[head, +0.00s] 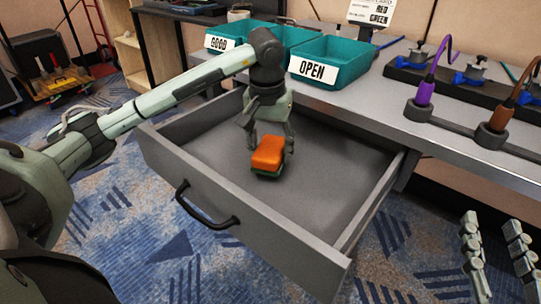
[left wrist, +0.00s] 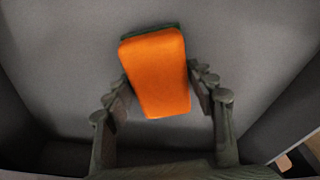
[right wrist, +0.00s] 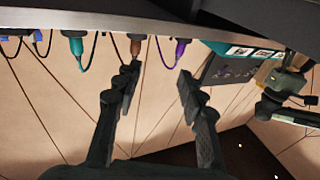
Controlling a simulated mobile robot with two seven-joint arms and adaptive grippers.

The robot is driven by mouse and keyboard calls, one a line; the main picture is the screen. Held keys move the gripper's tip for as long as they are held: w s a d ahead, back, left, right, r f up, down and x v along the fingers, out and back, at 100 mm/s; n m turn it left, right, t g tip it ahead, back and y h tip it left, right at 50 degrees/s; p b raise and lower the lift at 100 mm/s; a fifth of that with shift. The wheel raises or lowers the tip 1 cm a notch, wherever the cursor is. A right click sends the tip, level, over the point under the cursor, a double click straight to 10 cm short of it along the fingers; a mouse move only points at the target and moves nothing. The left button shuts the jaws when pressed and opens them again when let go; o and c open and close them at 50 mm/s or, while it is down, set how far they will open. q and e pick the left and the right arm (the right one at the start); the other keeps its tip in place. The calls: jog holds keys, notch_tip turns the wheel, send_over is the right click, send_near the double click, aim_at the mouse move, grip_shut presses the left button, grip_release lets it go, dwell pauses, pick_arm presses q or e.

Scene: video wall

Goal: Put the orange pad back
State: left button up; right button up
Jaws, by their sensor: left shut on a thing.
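The orange pad (head: 267,153), with a dark green underside, is inside the open grey drawer (head: 205,160), near the middle of its floor. I cannot tell whether it touches the floor. My left gripper (head: 270,148) reaches down into the drawer and is shut on the pad. In the left wrist view the pad (left wrist: 157,75) sits between the two fingers (left wrist: 158,88), slightly tilted. My right gripper (head: 498,250) is open and empty at the lower right, outside the drawer; its spread fingers also show in the right wrist view (right wrist: 157,85).
Teal bins labelled GOOD (head: 228,33) and OPEN (head: 345,58) stand on the grey workbench (head: 375,105) above the drawer. A purple-cabled connector (head: 424,92) and a brown one (head: 497,120) stand on the bench at right. The drawer has a black handle (head: 205,208). Its floor is otherwise bare.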

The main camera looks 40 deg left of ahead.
aim_at(269, 151)
pick_arm(q)
jog(key=shift+f, duration=0.8)
pick_arm(e)
jog(key=shift+s+a+r+t+y, duration=0.15)
jog(key=shift+r+t+y, duration=0.15)
jog(key=shift+r, duration=0.15)
pick_arm(q)
jog(key=shift+f, duration=0.1)
pick_arm(e)
jog(key=shift+a+r, duration=0.1)
jog(key=shift+r, duration=0.25)
pick_arm(q)
jog(key=o, duration=1)
pick_arm(e)
jog(key=shift+s+r, duration=0.1)
jog(key=shift+r, duration=0.05)
